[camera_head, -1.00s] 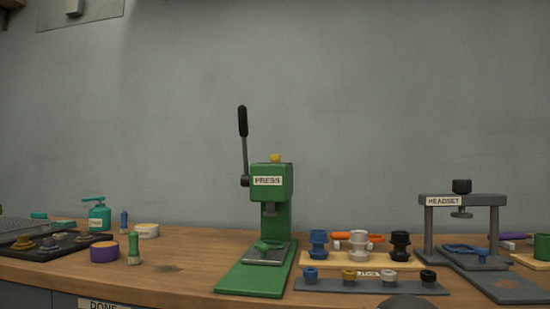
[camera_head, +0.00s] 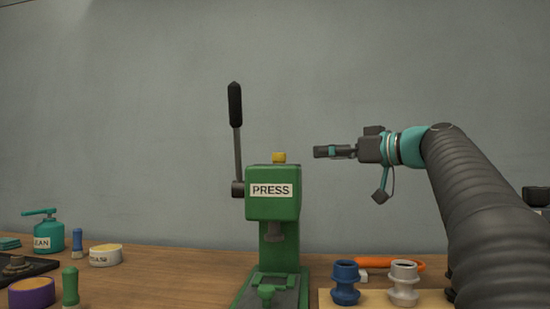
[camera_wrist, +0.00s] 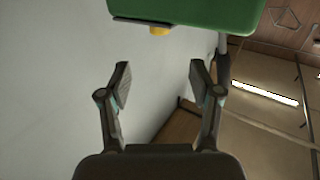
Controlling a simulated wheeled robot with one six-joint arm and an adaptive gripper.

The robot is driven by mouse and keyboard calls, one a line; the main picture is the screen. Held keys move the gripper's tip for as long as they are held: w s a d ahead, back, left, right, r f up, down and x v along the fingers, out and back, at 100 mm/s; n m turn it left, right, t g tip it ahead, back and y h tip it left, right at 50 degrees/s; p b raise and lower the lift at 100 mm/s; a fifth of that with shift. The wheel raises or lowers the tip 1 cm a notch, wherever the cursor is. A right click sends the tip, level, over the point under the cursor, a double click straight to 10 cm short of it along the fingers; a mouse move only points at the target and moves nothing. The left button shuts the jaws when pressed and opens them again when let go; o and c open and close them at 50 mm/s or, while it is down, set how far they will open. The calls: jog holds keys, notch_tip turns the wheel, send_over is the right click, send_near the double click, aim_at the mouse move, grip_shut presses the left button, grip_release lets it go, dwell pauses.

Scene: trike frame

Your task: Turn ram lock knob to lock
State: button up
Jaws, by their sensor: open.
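The green press (camera_head: 273,206) stands on the bench with its lever (camera_head: 235,105) upright at its left. A small yellow knob (camera_head: 279,157), apparently the ram lock knob, sits on top of the press head. In the wrist view the yellow knob (camera_wrist: 159,30) juts from the green press head (camera_wrist: 200,13), beyond my fingertips and roughly centred between them. My gripper (camera_head: 320,152) is to the right of the knob, about level with it and apart from it. In the wrist view my gripper (camera_wrist: 160,68) is open and empty. The knob's turn angle cannot be read.
Blue (camera_head: 345,284) and white (camera_head: 403,283) spools stand on a wooden board right of the press, below my arm. An orange-handled tool (camera_head: 392,265) lies behind them. A teal can (camera_head: 48,234) and small pots stand at left. The space above the press is clear.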

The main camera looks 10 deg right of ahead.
aim_at(285, 154)
jog(key=p+x, duration=0.3)
jog(key=x, duration=1)
jog(key=shift+w+a+r, duration=0.1)
jog(key=shift+w+a, duration=0.15)
jog(key=shift+w, duration=0.05)
